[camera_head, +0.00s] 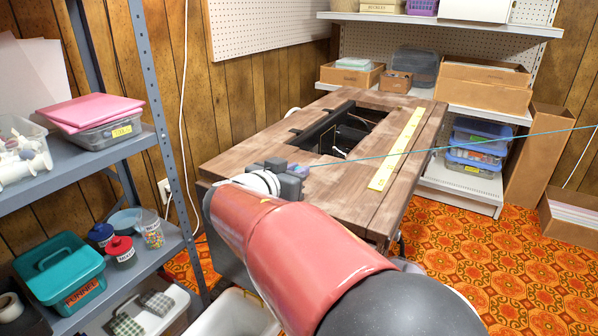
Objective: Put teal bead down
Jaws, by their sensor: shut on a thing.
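My gripper (288,173) is dark grey and is over the near left part of the wooden sewing table (345,180). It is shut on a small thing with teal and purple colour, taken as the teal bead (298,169). The bead is mostly hidden by the fingers, and its shape is too small to make out. A thin teal line (500,140) runs from near the gripper to the right edge of the view. I cannot tell how far above the tabletop the gripper is.
The table has a dark rectangular opening (322,137) and a yellow measuring strip (397,150). Wood around the strip is bare. A grey shelf (75,170) with bins and jars stands left. Shelving with boxes (485,85) stands behind. Patterned orange floor (480,245) is open at right.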

